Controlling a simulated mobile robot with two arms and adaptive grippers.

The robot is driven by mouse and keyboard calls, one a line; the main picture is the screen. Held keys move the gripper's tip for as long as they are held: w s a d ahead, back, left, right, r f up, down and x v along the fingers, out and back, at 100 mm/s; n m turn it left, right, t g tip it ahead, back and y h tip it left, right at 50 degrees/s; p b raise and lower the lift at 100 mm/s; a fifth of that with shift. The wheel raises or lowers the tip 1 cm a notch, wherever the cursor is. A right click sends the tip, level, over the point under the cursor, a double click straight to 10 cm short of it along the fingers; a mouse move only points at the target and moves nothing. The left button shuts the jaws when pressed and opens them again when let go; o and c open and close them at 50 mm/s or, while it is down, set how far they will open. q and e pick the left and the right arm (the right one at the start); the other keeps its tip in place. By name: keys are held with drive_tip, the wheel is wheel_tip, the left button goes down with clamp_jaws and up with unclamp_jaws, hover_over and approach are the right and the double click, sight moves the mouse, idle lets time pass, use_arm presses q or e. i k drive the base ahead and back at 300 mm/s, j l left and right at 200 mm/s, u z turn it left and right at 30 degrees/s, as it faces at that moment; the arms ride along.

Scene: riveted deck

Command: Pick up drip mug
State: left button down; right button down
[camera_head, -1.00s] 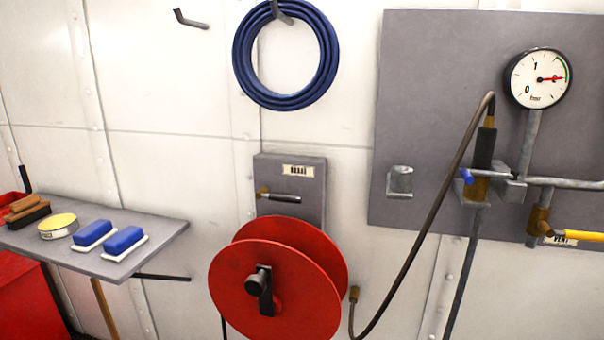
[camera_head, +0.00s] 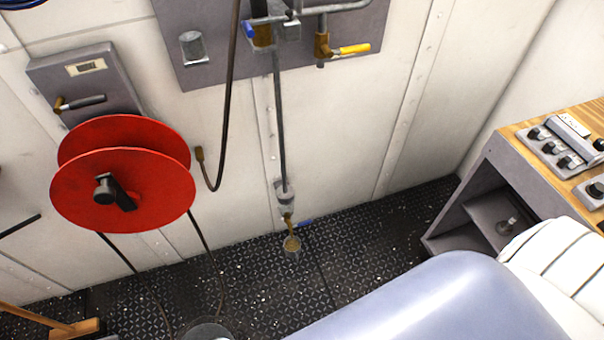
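A small grey cup-like vessel, which looks like the drip mug (camera_head: 292,250), is low down under the brass drain cock (camera_head: 288,222) at the bottom end of the grey vertical pipe (camera_head: 280,130). It is small in the picture; I cannot make out a handle or tell whether it hangs from the cock or stands on the floor. Neither of my grippers is in view.
A red hose reel (camera_head: 125,185) is on the wall at left, with dark lines running down to the dark treaded floor (camera_head: 250,265). A wood-topped console (camera_head: 505,180) stands at right. A dark round object (camera_head: 207,330) is at the bottom edge.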

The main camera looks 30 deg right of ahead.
sight(293, 247)
drive_tip(key=z, duration=0.7)
